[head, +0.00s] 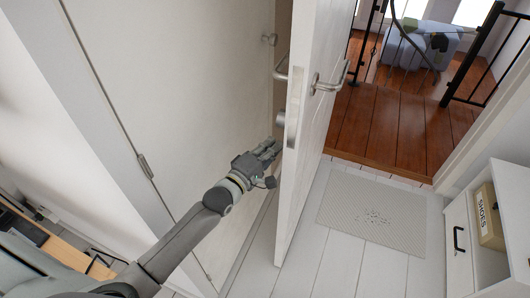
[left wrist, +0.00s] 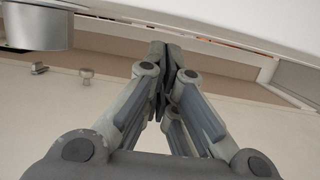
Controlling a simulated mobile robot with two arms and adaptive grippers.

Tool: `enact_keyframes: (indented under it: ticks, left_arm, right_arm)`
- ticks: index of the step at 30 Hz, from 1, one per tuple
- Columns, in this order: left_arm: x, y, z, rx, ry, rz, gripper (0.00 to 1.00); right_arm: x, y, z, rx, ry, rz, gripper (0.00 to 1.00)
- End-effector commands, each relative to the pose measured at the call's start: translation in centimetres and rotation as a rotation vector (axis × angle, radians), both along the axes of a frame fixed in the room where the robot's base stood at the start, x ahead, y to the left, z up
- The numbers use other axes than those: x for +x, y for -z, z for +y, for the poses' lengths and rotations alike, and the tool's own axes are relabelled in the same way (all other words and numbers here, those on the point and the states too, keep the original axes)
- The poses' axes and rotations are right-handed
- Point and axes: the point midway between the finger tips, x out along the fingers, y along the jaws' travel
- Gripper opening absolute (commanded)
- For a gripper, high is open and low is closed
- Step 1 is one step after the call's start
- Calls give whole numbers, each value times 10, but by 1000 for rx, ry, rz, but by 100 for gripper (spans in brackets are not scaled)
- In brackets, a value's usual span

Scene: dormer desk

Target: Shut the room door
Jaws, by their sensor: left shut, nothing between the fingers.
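The white room door (head: 315,130) stands open, seen nearly edge-on in the head view. It has a metal lever handle (head: 330,84) on its right face and another on its left face. A round metal lock part sits below the left handle. My left gripper (head: 274,145) is on the left side of the door, below the handles, with its fingertips close to the door's left face. I cannot tell whether they touch it. In the left wrist view its fingers (left wrist: 165,62) are shut together and empty. My right gripper is not in view.
A white wall panel (head: 180,80) with a hinge and a small knob (head: 269,39) is left of the door. A grey doormat (head: 373,214) lies right of it on pale floorboards. A white cabinet with a shoes box (head: 488,216) stands far right. Beyond the doorway is a wooden floor (head: 400,125).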

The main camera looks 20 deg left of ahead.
Motion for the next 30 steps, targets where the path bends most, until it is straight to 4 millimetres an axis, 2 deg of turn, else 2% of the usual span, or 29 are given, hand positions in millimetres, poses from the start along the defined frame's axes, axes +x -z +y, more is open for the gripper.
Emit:
enact_keyframes:
  ticks: [3, 10, 30]
  left_arm:
    - [20, -1, -6, -1, 0, -1, 0]
    - [42, 1, -12, 1, 0, 2, 0]
    - [44, 0, -14, -1, -19, 2, 0]
  right_arm:
    - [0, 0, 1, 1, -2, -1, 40]
    - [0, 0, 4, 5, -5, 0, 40]
    - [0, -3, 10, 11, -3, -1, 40]
